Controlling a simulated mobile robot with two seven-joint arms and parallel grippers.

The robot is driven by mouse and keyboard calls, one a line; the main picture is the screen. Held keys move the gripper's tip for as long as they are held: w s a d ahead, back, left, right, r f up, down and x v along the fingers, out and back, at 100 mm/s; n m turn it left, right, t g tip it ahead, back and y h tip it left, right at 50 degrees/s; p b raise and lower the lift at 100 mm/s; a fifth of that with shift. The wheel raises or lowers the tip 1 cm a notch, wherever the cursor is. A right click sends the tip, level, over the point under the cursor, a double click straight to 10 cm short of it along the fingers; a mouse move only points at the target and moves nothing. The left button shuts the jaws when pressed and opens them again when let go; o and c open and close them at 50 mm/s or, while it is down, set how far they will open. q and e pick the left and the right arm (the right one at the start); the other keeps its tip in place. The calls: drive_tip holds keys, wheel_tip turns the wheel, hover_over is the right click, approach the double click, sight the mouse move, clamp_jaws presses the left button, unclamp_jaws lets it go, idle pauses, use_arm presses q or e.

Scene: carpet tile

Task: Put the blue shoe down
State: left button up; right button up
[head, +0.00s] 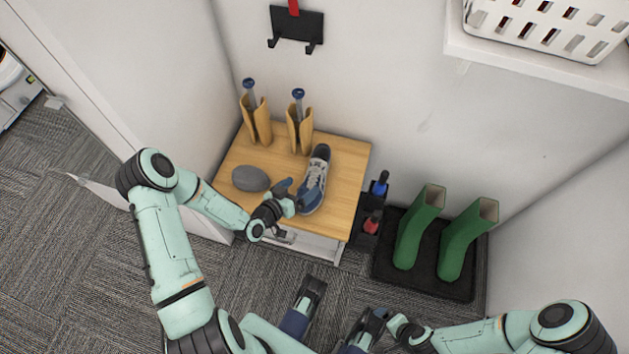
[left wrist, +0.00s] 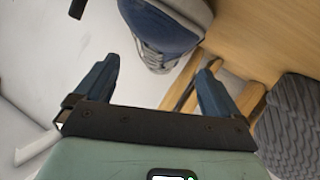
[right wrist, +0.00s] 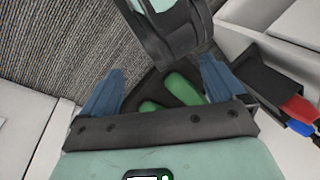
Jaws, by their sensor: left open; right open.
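The blue shoe (head: 314,188), with a grey upper and dark toe or opening at its far end, rests on the wooden bench top (head: 345,170). My left gripper (head: 290,194) is open at the shoe's near left side. In the left wrist view the shoe (left wrist: 168,30) lies just beyond the open fingers (left wrist: 162,62), with nothing between them; I cannot tell whether they touch it. My right gripper (right wrist: 162,65) is open and empty, low in front of the bench, away from the shoe.
A grey ridged oval object (head: 250,178) lies left of the shoe. Two wooden holders (head: 299,130) with blue-topped rods stand behind. Right of the bench are a black holder (head: 370,222) with blue and red items and green boots (head: 462,240) on a black tray (head: 425,280).

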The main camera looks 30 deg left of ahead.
use_arm(q)
drive_tip(key=shift+r+b+x, duration=0.15)
drive_tip(key=shift+b+x, duration=0.2)
drive_tip(key=shift+x, duration=1.05)
drive_tip(key=shift+r+b+x, duration=0.1)
drive_tip(key=shift+b+x, duration=0.2)
drive_tip(key=shift+x, duration=1.05)
drive_tip(key=shift+w, duration=0.1)
drive_tip(key=c, duration=1.4)
use_arm(e)
drive_tip(key=shift+w+d+f+t, duration=0.2)
drive_tip(key=shift+w+d+f, duration=0.15)
drive_tip(key=shift+w, duration=0.2)
drive_tip(key=shift+w+d+f+t, duration=0.2)
drive_tip(key=shift+w+f, duration=0.2)
drive_tip(key=shift+w, duration=0.1)
use_arm(q)
drive_tip(key=shift+r, duration=0.15)
